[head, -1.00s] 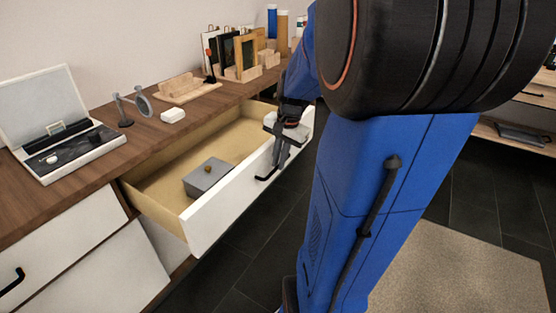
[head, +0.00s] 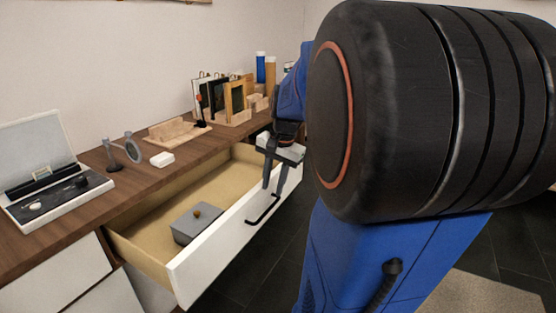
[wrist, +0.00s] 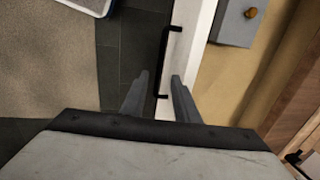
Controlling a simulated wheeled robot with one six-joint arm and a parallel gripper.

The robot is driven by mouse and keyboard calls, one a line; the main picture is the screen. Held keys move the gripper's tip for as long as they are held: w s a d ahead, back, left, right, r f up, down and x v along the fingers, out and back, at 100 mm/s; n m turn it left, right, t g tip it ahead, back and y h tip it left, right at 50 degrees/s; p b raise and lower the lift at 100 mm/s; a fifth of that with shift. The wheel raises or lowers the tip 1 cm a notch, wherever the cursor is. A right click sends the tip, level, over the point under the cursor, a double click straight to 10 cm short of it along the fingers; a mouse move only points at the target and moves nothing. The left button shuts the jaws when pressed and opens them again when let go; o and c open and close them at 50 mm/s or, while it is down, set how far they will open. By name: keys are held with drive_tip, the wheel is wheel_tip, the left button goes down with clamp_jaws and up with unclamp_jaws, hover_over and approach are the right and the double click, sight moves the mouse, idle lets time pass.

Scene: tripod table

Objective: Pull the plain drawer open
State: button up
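The plain white-fronted drawer (head: 215,252) stands well open from the wooden cabinet, its pale inside showing. A black bar handle (head: 262,212) is on its front; it also shows in the wrist view (wrist: 164,60). My gripper (head: 273,188) is over the far end of the handle, fingers pointing down. In the wrist view my gripper (wrist: 160,78) has its two fingers apart, one on each side of the handle's near end as seen there, with gaps beside the bar. The right finger overlaps the white front (wrist: 190,50). Whether a finger touches the handle, I cannot tell.
A grey lidded box (head: 196,225) with a round knob sits in the drawer. The wooden top (head: 130,180) carries a case, a small mirror (head: 133,150), a white block and frames in racks. Dark floor (head: 235,290) is clear in front. My arm hides the right side.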

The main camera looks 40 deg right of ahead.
wheel_tip(320, 180, up, 9)
drive_tip(key=s, duration=0.1)
drive_tip(key=shift+s+d, duration=0.25)
drive_tip(key=shift+s, duration=0.1)
idle(0.4)
